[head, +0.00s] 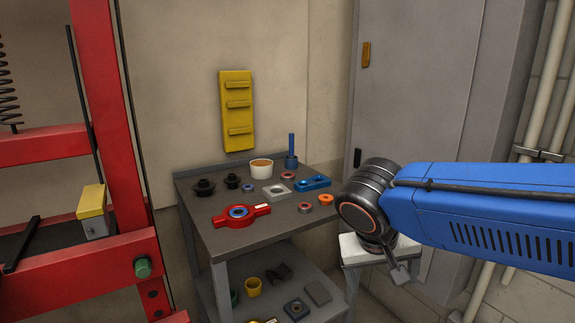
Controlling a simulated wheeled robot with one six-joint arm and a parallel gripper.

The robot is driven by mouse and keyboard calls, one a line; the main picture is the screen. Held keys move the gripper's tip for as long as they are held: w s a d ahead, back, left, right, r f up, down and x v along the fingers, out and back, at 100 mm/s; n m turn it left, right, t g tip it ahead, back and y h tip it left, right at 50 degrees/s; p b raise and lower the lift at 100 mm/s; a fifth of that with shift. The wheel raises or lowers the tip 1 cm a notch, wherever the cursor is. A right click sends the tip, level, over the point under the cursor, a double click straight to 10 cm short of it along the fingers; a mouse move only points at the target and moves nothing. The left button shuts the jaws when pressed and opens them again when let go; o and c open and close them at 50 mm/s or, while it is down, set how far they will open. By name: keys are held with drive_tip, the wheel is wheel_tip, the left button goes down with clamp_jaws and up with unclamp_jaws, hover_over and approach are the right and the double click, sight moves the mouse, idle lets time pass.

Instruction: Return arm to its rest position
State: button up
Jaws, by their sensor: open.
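My blue arm reaches in from the right edge and ends in a dark round wrist joint in front of the cabinet, at the right of the workbench. My gripper (400,272) shows only in small part, as a grey finger-like piece below the wrist; the rest is hidden by the arm. Its jaws are open, and I see nothing held. It is apart from the parts on the bench.
A grey workbench (228,238) holds a red clamp-like part (262,209), a white cup (261,169), a blue holder (291,161) and several small parts. A red press frame (110,120) stands left. A white-topped stool (352,247) is behind my wrist, near a grey cabinet (410,100).

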drive_tip(key=s+d+f+t+y, duration=0.1)
drive_tip(key=s+d+f+y, duration=0.2)
drive_tip(key=s+d+f, duration=0.3)
drive_tip(key=shift+s+d+n, duration=0.4)
drive_tip(key=shift+s+d, duration=1.05)
drive_tip(key=shift+d, duration=0.4)
